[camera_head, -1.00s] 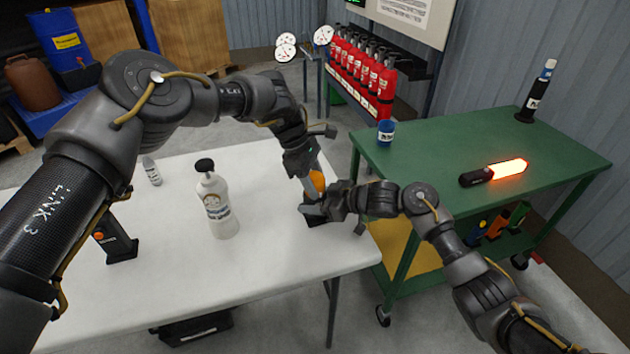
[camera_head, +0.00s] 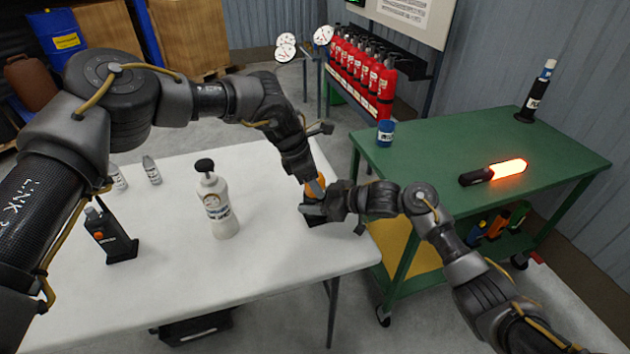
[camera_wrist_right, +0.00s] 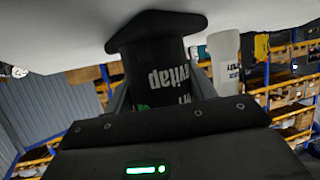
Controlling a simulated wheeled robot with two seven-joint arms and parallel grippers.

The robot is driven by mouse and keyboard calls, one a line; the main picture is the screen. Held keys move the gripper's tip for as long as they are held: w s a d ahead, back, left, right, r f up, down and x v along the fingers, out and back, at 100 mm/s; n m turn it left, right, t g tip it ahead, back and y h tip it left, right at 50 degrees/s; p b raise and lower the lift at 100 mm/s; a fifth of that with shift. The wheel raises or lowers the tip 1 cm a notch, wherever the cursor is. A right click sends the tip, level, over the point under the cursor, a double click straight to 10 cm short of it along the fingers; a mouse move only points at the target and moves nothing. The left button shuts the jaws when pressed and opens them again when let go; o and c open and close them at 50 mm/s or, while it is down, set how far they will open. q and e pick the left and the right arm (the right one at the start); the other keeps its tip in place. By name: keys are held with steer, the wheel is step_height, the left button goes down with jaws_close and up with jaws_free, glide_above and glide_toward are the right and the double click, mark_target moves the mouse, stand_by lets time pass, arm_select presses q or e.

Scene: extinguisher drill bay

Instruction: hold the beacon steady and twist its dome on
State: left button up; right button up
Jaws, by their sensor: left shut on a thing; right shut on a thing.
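The beacon's black body (camera_head: 315,221) stands upright near the right end of the white table. My right gripper (camera_head: 316,208) is shut on it from the right. The right wrist view shows the black lettered body (camera_wrist_right: 160,75) between the fingers, its wide foot against the table. The orange dome (camera_head: 313,190) is at the top of the beacon, mostly hidden by my grippers. My left gripper (camera_head: 314,184) reaches down from above and is shut on the dome. The seam between dome and body is hidden, so I cannot tell how they are seated.
A white bottle with a black cap (camera_head: 217,205), a black handheld device (camera_head: 112,238) and small bottles (camera_head: 151,170) stand on the white table (camera_head: 265,255). The green cart (camera_head: 430,150) at the right carries a blue can (camera_head: 385,133), a glowing baton (camera_head: 495,172) and a dark bottle (camera_head: 535,95).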

arm_select(q)
steer(key=o, duration=1)
steer(key=v, duration=0.8)
